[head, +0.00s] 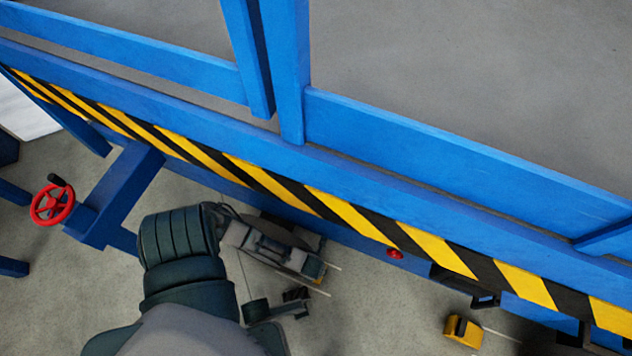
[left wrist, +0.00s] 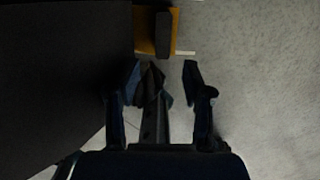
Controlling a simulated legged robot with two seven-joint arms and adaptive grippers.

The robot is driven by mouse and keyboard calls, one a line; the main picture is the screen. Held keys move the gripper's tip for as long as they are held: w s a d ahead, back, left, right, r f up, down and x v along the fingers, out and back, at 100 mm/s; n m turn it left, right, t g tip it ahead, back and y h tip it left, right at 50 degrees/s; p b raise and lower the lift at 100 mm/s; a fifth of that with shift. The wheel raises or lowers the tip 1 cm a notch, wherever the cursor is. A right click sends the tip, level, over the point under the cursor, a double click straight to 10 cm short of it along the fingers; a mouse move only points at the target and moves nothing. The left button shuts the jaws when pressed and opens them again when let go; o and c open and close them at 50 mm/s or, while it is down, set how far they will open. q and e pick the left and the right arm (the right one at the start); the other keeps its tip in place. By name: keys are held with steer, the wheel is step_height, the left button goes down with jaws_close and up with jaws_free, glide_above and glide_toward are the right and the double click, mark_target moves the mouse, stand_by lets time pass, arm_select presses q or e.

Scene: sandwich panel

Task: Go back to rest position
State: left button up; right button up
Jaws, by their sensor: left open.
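My left arm comes in from the bottom of the head view, left of centre, below the striped panel edge. Its far end lies over the grey floor, and its fingers are hard to make out there. In the left wrist view my left gripper (left wrist: 163,76) is open, its two dark fingers apart. I see nothing clearly held between them. My right gripper is not in view.
A blue frame (head: 440,152) with a black-and-yellow striped edge (head: 345,215) crosses the head view. A red handwheel (head: 52,204) is at left, a red button (head: 395,254) on the edge. A yellow part (head: 463,331) lies below. Grey floor (head: 375,310) shows around.

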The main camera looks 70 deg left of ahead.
arm_select(q)
steer(key=shift+d+r, duration=0.1)
steer(key=shift+r, duration=0.35)
steer(key=shift+d, duration=0.15)
